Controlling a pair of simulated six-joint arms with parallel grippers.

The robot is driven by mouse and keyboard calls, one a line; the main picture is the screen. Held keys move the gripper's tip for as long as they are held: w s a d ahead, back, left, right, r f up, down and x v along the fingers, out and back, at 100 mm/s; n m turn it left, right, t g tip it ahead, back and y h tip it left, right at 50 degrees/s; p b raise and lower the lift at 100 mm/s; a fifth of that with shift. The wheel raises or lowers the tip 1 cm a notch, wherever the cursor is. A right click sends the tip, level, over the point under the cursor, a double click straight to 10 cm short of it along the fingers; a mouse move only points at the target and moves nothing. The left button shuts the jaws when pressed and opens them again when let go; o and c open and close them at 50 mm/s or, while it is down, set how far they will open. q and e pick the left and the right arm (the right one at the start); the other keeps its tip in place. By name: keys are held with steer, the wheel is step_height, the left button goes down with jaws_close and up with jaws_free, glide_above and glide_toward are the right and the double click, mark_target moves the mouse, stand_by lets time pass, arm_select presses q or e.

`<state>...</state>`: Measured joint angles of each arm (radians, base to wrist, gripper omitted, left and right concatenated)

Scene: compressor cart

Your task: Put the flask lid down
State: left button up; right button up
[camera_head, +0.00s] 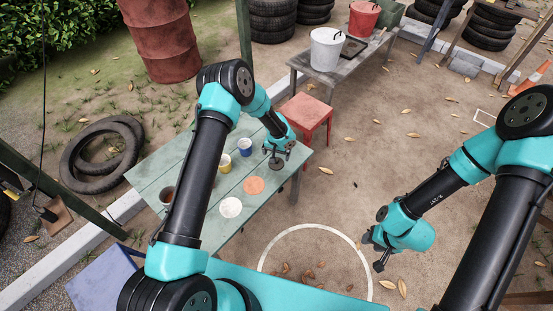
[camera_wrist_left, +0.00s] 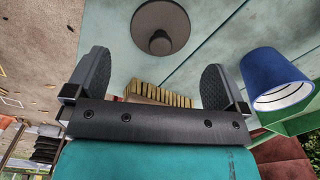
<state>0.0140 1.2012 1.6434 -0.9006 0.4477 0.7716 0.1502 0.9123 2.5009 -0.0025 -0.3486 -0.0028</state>
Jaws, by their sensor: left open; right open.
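The flask lid (camera_head: 276,163) is a dark grey round disc lying on the green plank table (camera_head: 210,232), near its right edge. In the left wrist view the lid (camera_wrist_left: 160,12) shows a small central knob and lies beyond the fingertips, apart from them. My left gripper (camera_head: 279,150) is just above the lid in the head view. In the left wrist view its two fingers (camera_wrist_left: 155,75) are spread wide with no lid between them. My right gripper (camera_head: 375,251) is open and empty above the bare ground, well right of the table.
A blue cup (camera_head: 245,147) stands left of the lid and also shows in the left wrist view (camera_wrist_left: 272,75). A yellow cup (camera_head: 224,164), an orange disc (camera_head: 253,185), a white round dish (camera_head: 230,207) and a brown cup (camera_head: 167,196) are on the table. A red stool (camera_head: 305,112) stands behind.

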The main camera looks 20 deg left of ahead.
arm_select(q)
step_height(320, 180, up, 7)
stand_by(0.3)
stand_by(0.4)
steer(key=s+a+n+h, duration=0.2)
steer(key=s+a+h, duration=0.1)
steer(key=s, duration=2.8)
steer(key=shift+s+a+f+n+t+h, duration=0.15)
steer(key=shift+s+f+n+t+h, duration=0.15)
steer(key=shift+s+t+h, duration=0.1)
